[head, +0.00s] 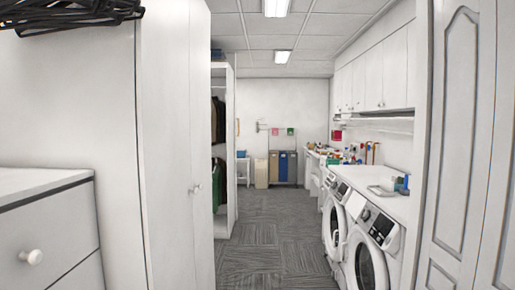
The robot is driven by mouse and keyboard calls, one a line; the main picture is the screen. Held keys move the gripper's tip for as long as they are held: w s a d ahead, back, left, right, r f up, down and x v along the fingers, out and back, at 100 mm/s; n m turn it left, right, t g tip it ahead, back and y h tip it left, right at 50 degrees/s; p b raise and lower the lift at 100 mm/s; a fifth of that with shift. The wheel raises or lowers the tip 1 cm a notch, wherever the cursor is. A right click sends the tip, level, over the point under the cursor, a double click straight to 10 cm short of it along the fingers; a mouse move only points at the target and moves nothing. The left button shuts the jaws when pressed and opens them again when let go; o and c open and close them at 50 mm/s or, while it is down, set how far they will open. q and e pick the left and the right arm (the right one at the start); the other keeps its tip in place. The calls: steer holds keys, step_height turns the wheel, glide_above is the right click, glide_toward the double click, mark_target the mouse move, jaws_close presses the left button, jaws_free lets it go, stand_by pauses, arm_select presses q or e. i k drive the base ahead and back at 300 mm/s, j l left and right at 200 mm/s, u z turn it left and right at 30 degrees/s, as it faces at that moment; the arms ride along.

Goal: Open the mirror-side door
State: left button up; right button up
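No mirror shows in the head view, so I cannot tell which door is the mirror-side one. A tall white cabinet (165,150) stands at the left, its doors looking shut, with small knobs (194,189) near its far edge. A white panelled door (459,150) with raised arched mouldings fills the right edge and is cut off by the frame. No handle on it can be made out. Neither of my grippers is in view.
A white drawer unit (45,235) stands at the near left. Beyond the tall cabinet, an open wardrobe (231,150) holds clothes. Front-loading washers (371,255) line the right side under wall cabinets (385,75). The grey carpet aisle (272,240) is clear towards bins (283,167) at the back.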

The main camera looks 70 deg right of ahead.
mark_target(200, 27)
steer(key=z, duration=1.9)
steer(key=i+l+u, duration=0.15)
steer(key=i+u, duration=0.3)
steer(key=i+l+u, duration=0.2)
steer(key=u, duration=0.25)
